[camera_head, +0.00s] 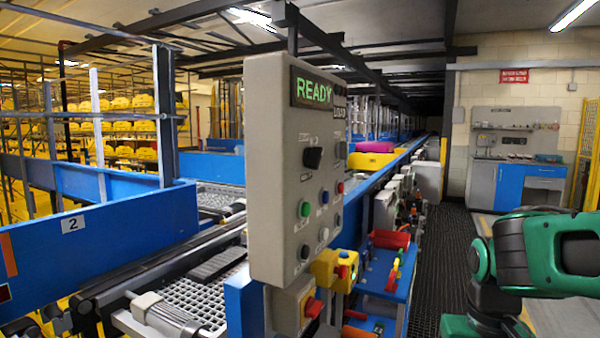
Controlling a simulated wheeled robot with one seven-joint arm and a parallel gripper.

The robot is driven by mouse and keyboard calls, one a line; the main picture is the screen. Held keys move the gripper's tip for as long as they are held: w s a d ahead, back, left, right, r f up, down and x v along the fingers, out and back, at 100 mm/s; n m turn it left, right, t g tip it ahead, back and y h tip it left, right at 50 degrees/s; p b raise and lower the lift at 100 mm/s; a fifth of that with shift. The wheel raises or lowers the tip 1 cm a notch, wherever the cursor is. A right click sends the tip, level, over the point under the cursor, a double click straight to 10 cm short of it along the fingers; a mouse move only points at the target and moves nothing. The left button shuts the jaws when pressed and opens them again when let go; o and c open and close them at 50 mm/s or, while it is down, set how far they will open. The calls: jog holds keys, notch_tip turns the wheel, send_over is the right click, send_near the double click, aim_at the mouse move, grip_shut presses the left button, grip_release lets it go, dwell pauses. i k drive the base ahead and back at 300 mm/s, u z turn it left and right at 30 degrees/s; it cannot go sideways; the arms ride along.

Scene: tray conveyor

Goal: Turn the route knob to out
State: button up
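The grey control panel (270,190) stands upright in the middle of the head view. Its screen (314,90) reads READY in green. A large black knob (313,158) sits on the panel face below the screen, with a smaller dark knob-like control (341,150) to its right. The labels are too small to read, so I cannot tell which is the route knob or where it points. My green and black arm (540,255) shows at the lower right, apart from the panel. My gripper is not in view.
Green (305,209), blue (325,198) and other buttons sit below the knobs. A yellow box with a red button (342,272) is under the panel. The conveyor (195,300) lies to the left. A dark grated walkway (445,250) runs clear between panel and arm.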

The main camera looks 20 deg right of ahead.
aim_at(312, 156)
jog(key=u, duration=0.05)
jog(key=k, duration=1.35)
jog(key=z, duration=0.85)
jog(key=i, duration=1)
jog(key=u, duration=0.05)
